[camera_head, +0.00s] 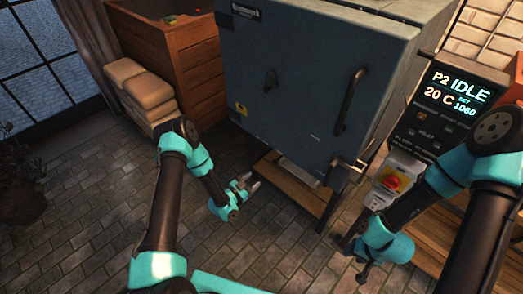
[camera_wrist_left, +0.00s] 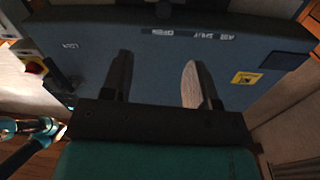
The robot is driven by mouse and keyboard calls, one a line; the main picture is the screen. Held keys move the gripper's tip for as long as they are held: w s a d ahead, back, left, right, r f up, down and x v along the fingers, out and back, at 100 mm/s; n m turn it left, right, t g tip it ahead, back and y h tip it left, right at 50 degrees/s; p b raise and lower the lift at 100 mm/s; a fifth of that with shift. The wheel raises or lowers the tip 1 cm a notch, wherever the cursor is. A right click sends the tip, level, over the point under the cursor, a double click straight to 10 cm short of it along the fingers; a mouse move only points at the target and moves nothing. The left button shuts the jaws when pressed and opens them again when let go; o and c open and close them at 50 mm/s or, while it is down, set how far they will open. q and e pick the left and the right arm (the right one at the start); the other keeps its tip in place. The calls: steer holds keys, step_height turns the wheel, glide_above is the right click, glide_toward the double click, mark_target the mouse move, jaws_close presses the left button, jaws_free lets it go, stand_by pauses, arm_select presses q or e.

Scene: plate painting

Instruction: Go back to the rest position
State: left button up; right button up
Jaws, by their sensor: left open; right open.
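My left gripper (camera_head: 250,184) is open and empty in front of the lower part of the blue-grey kiln (camera_head: 300,85). In the left wrist view its two fingers (camera_wrist_left: 158,88) stand apart, with the kiln's front behind the gap. My right gripper (camera_head: 364,270) hangs low at the right, beside the kiln's stand, pointing down. It is small and dark here, with nothing visible held in it. The kiln door looks shut, and its dark handle (camera_head: 350,101) is clear of both grippers.
The control panel (camera_head: 447,100) reads P2 IDLE, 20 C, 1060, with a red button (camera_head: 392,183) below. A wooden bench stands at right. Stacked sacks (camera_head: 142,90) and a wooden crate (camera_head: 163,50) stand at left. The brick floor (camera_head: 90,210) is open at left.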

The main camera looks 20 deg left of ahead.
arm_select(q)
steer(key=s+r+n+g+y, duration=0.2)
steer(key=s+n+g, duration=0.1)
steer(key=s, duration=0.5)
steer(key=s+r+n+g+y, duration=0.2)
steer(key=s+n+g, duration=0.1)
steer(key=s+g, duration=0.3)
steer(key=s+a+r+n+g+y, duration=0.1)
steer(key=s+n+g, duration=0.3)
steer(key=s, duration=0.5)
steer(key=shift+s+r+g+y, duration=0.4)
steer(key=shift+r+g, duration=0.3)
steer(key=shift+r, duration=0.1)
